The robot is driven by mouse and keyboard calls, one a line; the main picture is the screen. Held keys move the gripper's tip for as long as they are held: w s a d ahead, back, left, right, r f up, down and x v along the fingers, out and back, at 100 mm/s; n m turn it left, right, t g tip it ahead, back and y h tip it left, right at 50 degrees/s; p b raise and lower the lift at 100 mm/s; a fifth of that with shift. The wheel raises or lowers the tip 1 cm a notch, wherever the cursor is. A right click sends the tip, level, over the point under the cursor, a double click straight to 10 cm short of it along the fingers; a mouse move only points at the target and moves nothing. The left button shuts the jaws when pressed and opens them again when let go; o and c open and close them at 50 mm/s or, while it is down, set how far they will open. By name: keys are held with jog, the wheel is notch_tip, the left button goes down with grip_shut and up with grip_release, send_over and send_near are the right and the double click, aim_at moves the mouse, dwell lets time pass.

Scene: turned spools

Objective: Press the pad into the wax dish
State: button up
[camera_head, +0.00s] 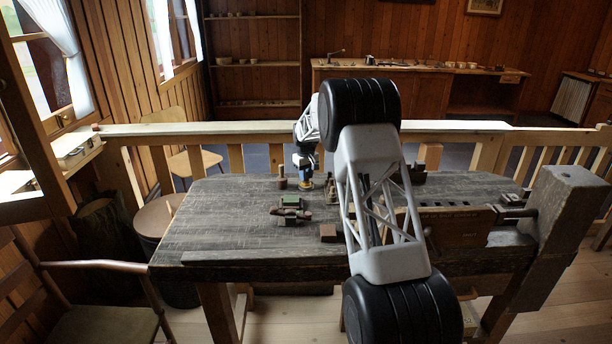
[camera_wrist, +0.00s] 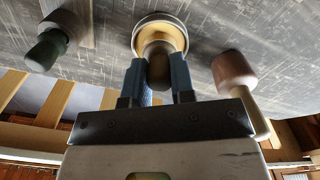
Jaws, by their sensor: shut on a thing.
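My gripper (camera_wrist: 158,75) has two blue fingers closed on the pad (camera_wrist: 157,62), a dark brownish round piece between the fingertips. Directly beyond it is the wax dish (camera_wrist: 160,18), a round pale-rimmed dish with yellow wax. The pad overlaps the dish's middle in the wrist view; its far face is hidden, so I cannot tell whether it touches the wax. In the head view my gripper (camera_head: 304,168) points down right over the dish (camera_head: 305,186), which sits toward the back of the dark bench. The pad is too small to make out there.
In the wrist view a dark green knobbed piece (camera_wrist: 46,50) is left of the dish and a brown-headed tool (camera_wrist: 234,72) right. The bench's left part is clear.

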aim_at(308, 181)
dwell(0.4)
jog(key=shift+r, duration=3.45)
jog(key=shift+s+d+r, duration=0.1)
jog(key=s+d+r+m, duration=0.2)
jog(key=s+d+r, duration=0.2)
jog(key=s, duration=0.4)
jog(key=s+d+r+m, duration=0.2)
jog(key=s+d+r, duration=0.2)
jog(key=s+d, duration=0.2)
jog(key=s+d+r+m, duration=0.2)
jog(key=s+d+r, duration=0.2)
jog(key=s, duration=0.6)
jog(key=shift+d, duration=0.4)
